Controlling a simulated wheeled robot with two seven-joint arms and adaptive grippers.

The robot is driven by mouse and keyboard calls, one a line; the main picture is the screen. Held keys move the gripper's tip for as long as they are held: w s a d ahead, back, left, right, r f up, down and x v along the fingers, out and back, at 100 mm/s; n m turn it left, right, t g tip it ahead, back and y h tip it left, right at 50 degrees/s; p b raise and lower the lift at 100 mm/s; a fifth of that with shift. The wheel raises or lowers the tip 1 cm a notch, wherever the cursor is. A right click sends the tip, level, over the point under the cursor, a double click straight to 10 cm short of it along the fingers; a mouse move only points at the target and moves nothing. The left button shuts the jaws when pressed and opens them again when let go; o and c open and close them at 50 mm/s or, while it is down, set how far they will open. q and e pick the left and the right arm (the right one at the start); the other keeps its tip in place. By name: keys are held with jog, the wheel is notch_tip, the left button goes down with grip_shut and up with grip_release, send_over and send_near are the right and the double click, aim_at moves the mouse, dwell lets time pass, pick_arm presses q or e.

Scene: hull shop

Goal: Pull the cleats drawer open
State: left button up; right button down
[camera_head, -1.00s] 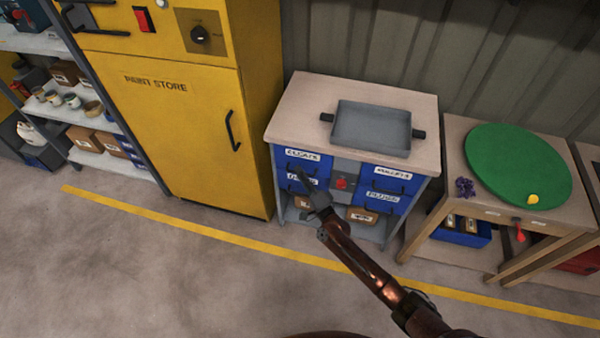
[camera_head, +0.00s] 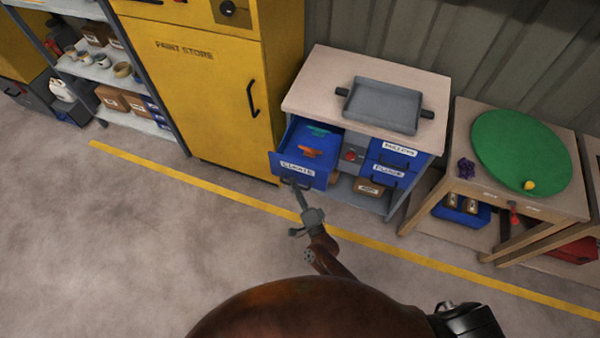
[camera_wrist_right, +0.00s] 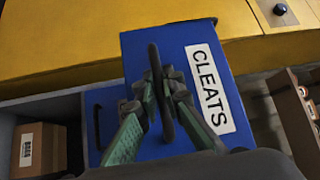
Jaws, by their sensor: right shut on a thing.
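The blue cleats drawer (camera_head: 308,153) stands pulled out from the upper left of the wooden-topped cabinet (camera_head: 365,88). A teal item and an orange item lie inside it. My right gripper (camera_head: 296,186) is at the drawer's front, shut on its dark handle. In the right wrist view the gripper's green fingers (camera_wrist_right: 158,95) close on the dark upright bar of the handle (camera_wrist_right: 160,90), beside the white CLEATS label (camera_wrist_right: 210,88). My left gripper is not in view.
A grey tray (camera_head: 382,103) sits on the cabinet top. Other blue drawers (camera_head: 392,160) to the right are shut. The yellow paint store (camera_head: 205,100) stands at left, a table with a green disc (camera_head: 520,150) at right. The floor in front is clear.

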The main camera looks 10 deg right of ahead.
jog(key=shift+s+a, duration=0.7)
jog(key=shift+s, duration=0.35)
jog(key=c, duration=2.3)
grip_release()
jog(key=shift+c, duration=0.2)
jog(key=v, duration=1.2)
